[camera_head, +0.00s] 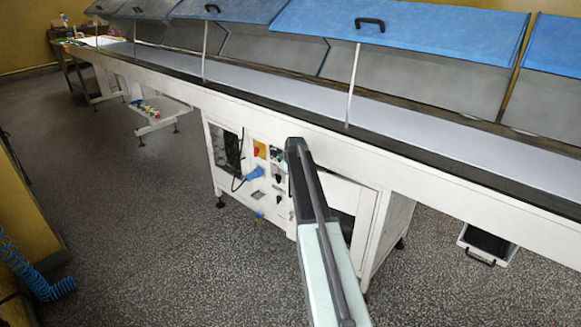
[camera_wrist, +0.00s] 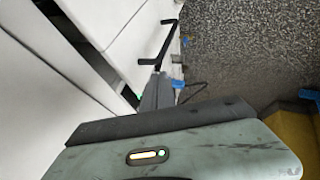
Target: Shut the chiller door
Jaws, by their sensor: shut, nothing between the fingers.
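The chiller door seems to be the white panel (camera_head: 335,192) in the cabinet under the conveyor, partly hidden behind my arm in the head view. In the wrist view a white panel (camera_wrist: 112,22) carries a black bar handle (camera_wrist: 166,45) on its right side. A dark gap shows between this panel and the white surface to its left, so it does not look flush. My gripper (camera_wrist: 157,88) is shut and empty, close to the near end of the handle; I cannot tell whether they touch. In the head view the gripper is not clear behind my arm.
The long white conveyor (camera_head: 240,85) with raised blue lids (camera_head: 400,30) runs above the cabinet. A control panel with a red-yellow switch (camera_head: 259,149) and blue plug (camera_head: 254,174) lies left of my arm. Speckled floor (camera_head: 130,230) is open in front. A blue coiled hose (camera_head: 40,285) is at lower left.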

